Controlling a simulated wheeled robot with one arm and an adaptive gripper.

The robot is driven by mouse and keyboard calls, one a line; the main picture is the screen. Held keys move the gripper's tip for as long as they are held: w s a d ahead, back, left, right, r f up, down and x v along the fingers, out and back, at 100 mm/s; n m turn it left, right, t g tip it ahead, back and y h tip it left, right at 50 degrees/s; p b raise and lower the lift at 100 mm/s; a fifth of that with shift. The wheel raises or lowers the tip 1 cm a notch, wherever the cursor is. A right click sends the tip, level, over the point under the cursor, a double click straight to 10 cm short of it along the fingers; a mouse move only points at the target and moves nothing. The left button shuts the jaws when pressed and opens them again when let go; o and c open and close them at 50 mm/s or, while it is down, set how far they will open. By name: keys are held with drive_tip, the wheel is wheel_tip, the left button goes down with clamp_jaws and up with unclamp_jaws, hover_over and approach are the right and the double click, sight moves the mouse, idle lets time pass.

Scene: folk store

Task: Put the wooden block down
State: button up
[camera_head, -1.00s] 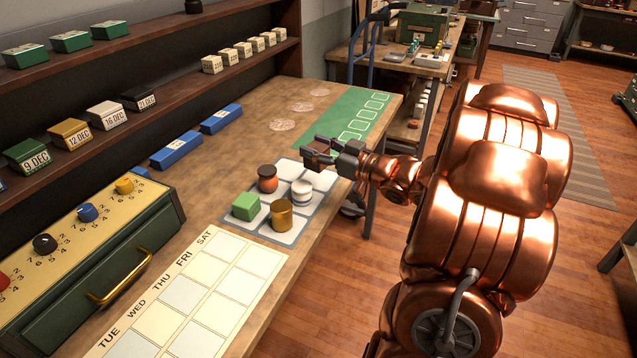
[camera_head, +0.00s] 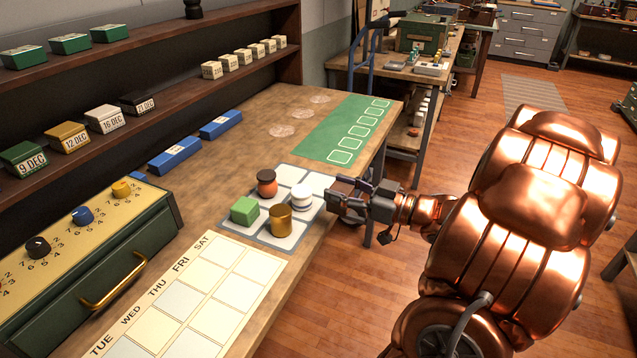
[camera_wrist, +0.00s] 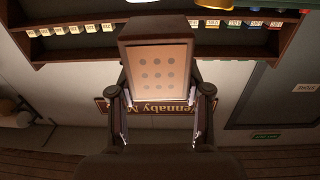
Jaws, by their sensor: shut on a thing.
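The wooden block (camera_wrist: 158,65) is between my gripper's fingers in the wrist view; its pale face has rows of dark dots. My gripper (camera_head: 345,191) is shut on it at the right edge of the bench, beside a grey mat (camera_head: 261,241) with pale squares. In the head view the block is hard to make out among the dark fingers. On the mat stand a green cube (camera_head: 245,210), a gold cylinder (camera_head: 280,220), a dark-topped orange piece (camera_head: 267,182) and a white banded piece (camera_head: 301,197).
A green mat (camera_head: 340,130) with outlined squares lies farther back on the bench. A weekday chart (camera_head: 205,300) lies in front. A green box with knobs (camera_head: 95,265) stands at left. Blue blocks (camera_head: 175,154) line the back. Bare wood is free behind the grey mat.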

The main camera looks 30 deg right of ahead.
drive_tip(key=w+d, duration=0.1)
drive_tip(key=w, duration=0.4)
drive_tip(key=w+d+f+p, duration=0.1)
drive_tip(key=w+d, duration=0.1)
drive_tip(key=w, duration=0.3)
drive_tip(key=w+d+p, duration=0.1)
drive_tip(key=w, duration=0.4)
drive_tip(key=shift+w+d+f, duration=0.1)
drive_tip(key=shift+d+f, duration=0.15)
drive_tip(key=shift+f+p, duration=0.5)
drive_tip(key=shift+f, duration=1.1)
drive_tip(key=shift+d+f, duration=0.1)
drive_tip(key=shift+f, duration=0.1)
drive_tip(key=o, duration=1.2)
drive_tip(key=shift+c, duration=0.2)
